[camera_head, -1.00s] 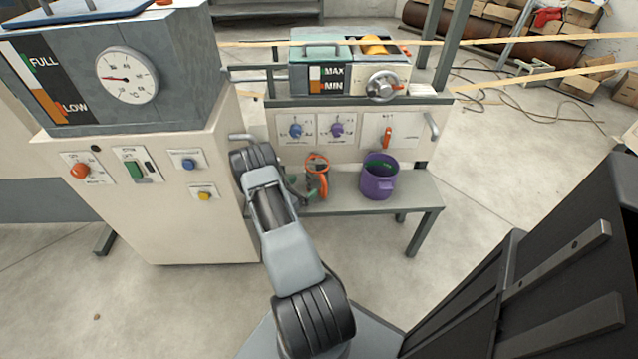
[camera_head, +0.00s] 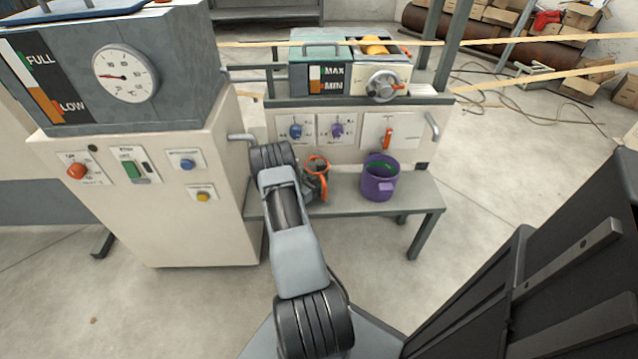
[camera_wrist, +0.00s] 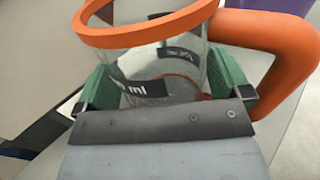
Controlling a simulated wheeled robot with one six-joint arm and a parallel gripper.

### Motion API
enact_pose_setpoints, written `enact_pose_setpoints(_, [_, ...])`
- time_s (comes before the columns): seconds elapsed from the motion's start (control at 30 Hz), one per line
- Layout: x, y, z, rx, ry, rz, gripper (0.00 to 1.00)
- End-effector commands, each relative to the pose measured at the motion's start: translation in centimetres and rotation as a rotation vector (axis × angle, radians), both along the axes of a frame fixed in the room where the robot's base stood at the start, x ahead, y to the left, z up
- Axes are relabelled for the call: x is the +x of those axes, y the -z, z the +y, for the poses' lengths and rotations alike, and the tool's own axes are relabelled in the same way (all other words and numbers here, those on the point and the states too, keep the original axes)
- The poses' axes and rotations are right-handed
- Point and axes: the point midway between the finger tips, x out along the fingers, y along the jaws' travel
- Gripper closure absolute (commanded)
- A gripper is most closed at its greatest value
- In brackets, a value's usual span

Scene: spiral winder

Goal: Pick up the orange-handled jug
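The orange-handled jug (camera_head: 317,185) stands on the grey bench, partly hidden by my arm. In the wrist view the jug (camera_wrist: 150,65) has a clear body, black ml labels, an orange rim and an orange handle on the right. My gripper (camera_wrist: 165,85) has its two green fingers wide apart, one on each side of the clear body. The handle lies outside the right finger. I cannot see firm contact between fingers and jug. In the head view my gripper is mostly hidden behind my arm.
A purple pot (camera_head: 378,184) stands on the bench (camera_head: 415,200) just right of the jug. Behind is a panel with knobs and a red lever (camera_head: 387,138). A pale cabinet (camera_head: 150,215) stands close on the left. Open floor lies in front of the bench.

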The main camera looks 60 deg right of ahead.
Motion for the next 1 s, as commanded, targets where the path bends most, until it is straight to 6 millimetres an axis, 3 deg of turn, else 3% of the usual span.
enact_pose_setpoints(0.37, [0.0,0.0,0.0,0.000,0.000,0.000,0.41])
enact_pose_setpoints(0.73, [0.0,-0.7,0.0,0.000,0.000,0.000,0.41])
enact_pose_setpoints(1.0, [-0.6,-4.6,0.7,0.000,0.000,0.001,0.41])
